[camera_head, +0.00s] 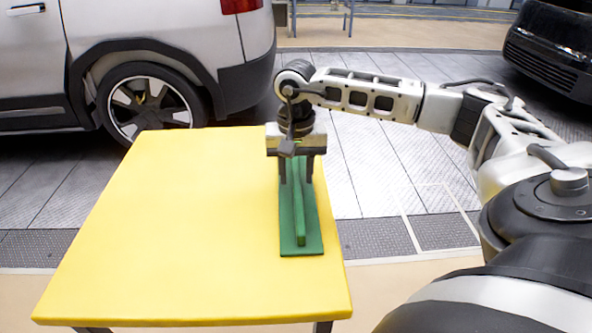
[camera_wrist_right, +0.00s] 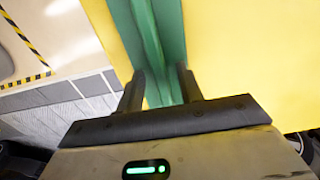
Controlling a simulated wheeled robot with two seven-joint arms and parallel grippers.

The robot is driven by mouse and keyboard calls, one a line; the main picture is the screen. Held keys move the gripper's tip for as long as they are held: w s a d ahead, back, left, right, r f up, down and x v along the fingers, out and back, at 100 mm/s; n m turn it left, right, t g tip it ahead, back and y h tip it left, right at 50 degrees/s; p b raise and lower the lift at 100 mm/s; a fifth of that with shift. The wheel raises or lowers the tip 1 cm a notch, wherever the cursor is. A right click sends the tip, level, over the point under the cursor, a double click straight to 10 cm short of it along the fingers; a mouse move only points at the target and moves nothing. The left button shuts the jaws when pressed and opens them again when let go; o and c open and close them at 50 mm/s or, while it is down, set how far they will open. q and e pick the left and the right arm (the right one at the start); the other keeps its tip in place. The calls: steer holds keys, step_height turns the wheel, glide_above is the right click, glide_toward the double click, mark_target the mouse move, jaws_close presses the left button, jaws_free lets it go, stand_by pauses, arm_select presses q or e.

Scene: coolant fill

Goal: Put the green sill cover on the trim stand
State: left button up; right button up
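The green sill cover (camera_head: 313,240) is a long flat strip with a raised rib along its middle. It lies lengthwise near the right edge of a yellow table. My right gripper (camera_head: 296,182) points down over its far part, which the gripper partly hides. In the right wrist view the fingers of my right gripper (camera_wrist_right: 160,72) are apart, with the rib of the sill cover (camera_wrist_right: 149,35) running between them. I cannot tell whether they touch it. I cannot make out a separate trim stand. My left gripper is not in view.
The yellow table (camera_head: 160,240) is otherwise bare, with wide free room left of the strip. A white car (camera_head: 180,45) stands behind it at the left. A black car (camera_head: 550,50) is at the far right.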

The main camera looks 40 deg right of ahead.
mark_target(296, 175)
step_height(296, 175, up, 12)
steer(key=p, duration=0.1)
steer(key=shift+r, duration=0.15)
stand_by(0.5)
stand_by(0.4)
